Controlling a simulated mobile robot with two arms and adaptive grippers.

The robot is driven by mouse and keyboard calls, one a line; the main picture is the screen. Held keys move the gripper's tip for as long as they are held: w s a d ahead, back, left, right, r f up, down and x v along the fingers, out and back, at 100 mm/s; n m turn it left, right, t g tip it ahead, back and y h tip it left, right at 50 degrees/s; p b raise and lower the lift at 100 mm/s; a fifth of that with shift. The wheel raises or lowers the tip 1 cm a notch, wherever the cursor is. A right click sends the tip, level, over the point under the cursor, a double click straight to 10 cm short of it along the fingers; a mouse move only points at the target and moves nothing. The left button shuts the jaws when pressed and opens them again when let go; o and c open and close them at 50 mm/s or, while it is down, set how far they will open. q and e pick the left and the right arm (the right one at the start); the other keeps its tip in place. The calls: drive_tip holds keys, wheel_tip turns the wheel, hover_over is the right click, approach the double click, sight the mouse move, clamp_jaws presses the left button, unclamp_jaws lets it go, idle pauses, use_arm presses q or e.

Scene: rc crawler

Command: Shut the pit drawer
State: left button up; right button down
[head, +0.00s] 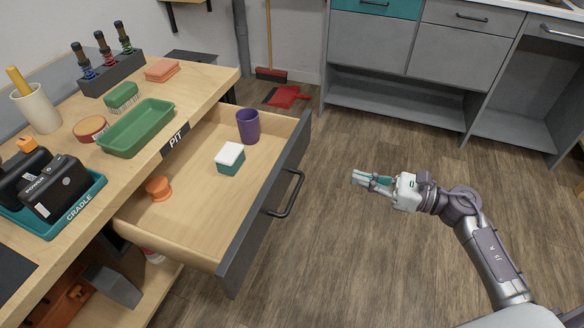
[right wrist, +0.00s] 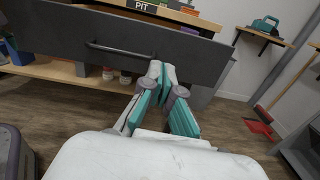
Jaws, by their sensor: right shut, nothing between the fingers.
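The pit drawer (head: 190,215) stands pulled out from the wooden bench under the PIT label (head: 175,141). Its dark front has a black bar handle (head: 288,194). Inside lie a purple cup (head: 248,126), a white and teal box (head: 230,158) and an orange knob-like piece (head: 158,188). My right gripper (head: 356,178) is shut and empty, out in front of the drawer and apart from the handle. In the right wrist view the drawer front (right wrist: 200,55) and its handle (right wrist: 120,50) lie beyond the fingertips (right wrist: 161,68). My left gripper is not in view.
On the bench (head: 215,82) are a green tray (head: 137,127), a teal cradle (head: 72,215) with black packs, and a rack (head: 110,75). A red dustpan (head: 287,96) lies on the floor by a broom. Grey cabinets (head: 400,60) stand behind. The floor around my right gripper is clear.

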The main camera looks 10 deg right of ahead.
approach(289, 161)
drive_tip(key=shift+n, duration=0.4)
drive_tip(key=x, duration=0.6)
drive_tip(key=shift+w+p, duration=0.2)
drive_tip(key=shift+p, duration=0.1)
drive_tip(key=shift+w+a+f, duration=0.1)
drive_tip(key=shift+w+a, duration=0.25)
drive_tip(key=shift+a, duration=0.15)
